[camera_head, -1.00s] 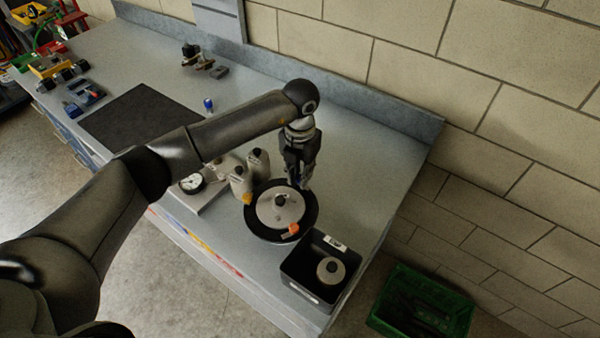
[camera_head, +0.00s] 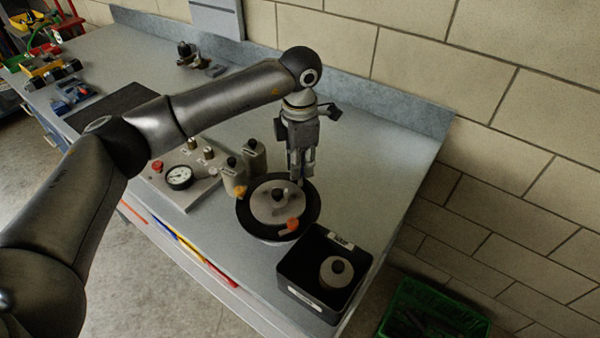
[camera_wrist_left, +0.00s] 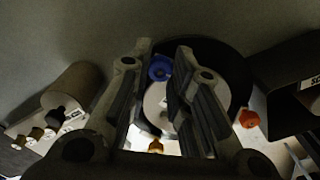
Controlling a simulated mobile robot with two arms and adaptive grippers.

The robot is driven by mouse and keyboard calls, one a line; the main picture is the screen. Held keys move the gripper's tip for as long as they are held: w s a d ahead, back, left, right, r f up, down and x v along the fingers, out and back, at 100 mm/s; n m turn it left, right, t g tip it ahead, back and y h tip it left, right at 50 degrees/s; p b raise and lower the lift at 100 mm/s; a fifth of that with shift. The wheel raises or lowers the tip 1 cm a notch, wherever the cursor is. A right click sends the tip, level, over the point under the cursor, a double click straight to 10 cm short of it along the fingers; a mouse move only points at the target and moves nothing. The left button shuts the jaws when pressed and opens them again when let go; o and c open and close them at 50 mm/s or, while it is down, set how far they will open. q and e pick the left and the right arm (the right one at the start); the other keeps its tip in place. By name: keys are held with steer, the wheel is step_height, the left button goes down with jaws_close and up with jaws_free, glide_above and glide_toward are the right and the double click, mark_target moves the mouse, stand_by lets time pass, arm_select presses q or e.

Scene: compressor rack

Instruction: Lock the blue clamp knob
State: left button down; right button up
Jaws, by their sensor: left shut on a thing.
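The blue clamp knob (camera_wrist_left: 160,68) shows in the left wrist view at the rim of a round dark base with a pale disc. My left gripper (camera_head: 300,178) points down at the far edge of this round fixture (camera_head: 250,222) in the head view. In the left wrist view my left gripper's fingertips (camera_wrist_left: 164,52) stand on either side of the blue knob, shut on it. The knob is hidden behind the fingers in the head view. An orange knob (camera_head: 291,225) sits on the near side of the rim and a yellow one (camera_head: 240,192) on the left. My right gripper is not in view.
A black bin (camera_head: 290,275) holding a grey part (camera_head: 336,272) stands close to the right of the fixture. Grey cylinders (camera_head: 254,160) and a gauge panel (camera_head: 198,195) stand to its left. The bench behind and right of the gripper is clear.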

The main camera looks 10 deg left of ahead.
arm_select(q)
steer(key=m+b, duration=0.2)
steer(key=m, duration=0.1)
steer(key=shift+f+m+b, duration=0.1)
steer(key=shift+m+b, duration=0.2)
steer(key=shift+b, duration=0.1)
steer(key=shift+m+b, duration=1.05)
steer(key=shift+m, duration=0.95)
steer(key=shift+r, duration=0.2)
steer(key=c, duration=1.3)
jaws_free()
steer(key=shift+r, duration=0.15)
step_height(320, 180, up, 12)
steer(key=shift+f, duration=0.2)
